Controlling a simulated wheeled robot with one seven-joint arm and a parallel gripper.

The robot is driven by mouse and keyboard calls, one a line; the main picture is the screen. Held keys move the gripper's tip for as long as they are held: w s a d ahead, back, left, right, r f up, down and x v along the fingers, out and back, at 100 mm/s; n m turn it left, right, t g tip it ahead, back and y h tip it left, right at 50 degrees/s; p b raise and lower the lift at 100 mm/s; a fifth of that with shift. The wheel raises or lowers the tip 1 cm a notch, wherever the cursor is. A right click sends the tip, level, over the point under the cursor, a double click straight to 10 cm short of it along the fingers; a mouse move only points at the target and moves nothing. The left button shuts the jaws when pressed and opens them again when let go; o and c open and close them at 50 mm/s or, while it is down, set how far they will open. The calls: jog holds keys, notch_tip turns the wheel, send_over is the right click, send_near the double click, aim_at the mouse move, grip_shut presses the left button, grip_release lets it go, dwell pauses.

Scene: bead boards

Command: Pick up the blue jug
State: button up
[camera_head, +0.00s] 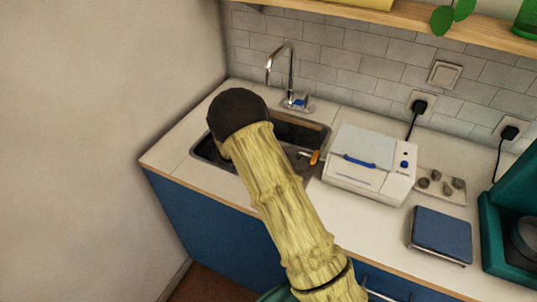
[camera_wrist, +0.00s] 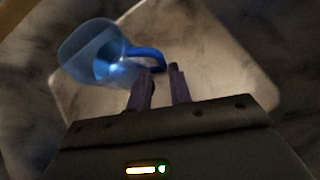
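The blue jug (camera_wrist: 92,56) shows in the wrist view, translucent, with its handle (camera_wrist: 148,53) extending to the right. It seems to lie in the pale sink basin (camera_wrist: 215,75). My gripper (camera_wrist: 161,72) has its two dark fingers apart, with a gap between them. The fingertips are close to the lower end of the handle; whether they touch it I cannot tell. In the head view my arm reaches over the sink (camera_head: 203,152) and hides the jug and the fingers.
A faucet (camera_head: 291,75) stands behind the sink. An orange-handled item (camera_head: 314,157) is at the sink's right side. A white box appliance (camera_head: 365,150), a tray of small knobs (camera_head: 440,186) and a blue scale-like box (camera_head: 440,235) stand to the right. A wall closes the left.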

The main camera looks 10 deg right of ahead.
jog(key=x, duration=0.4)
jog(key=shift+w+d+f, duration=0.1)
jog(key=shift+d+f, duration=0.05)
jog(key=shift+d, duration=0.2)
grip_shut()
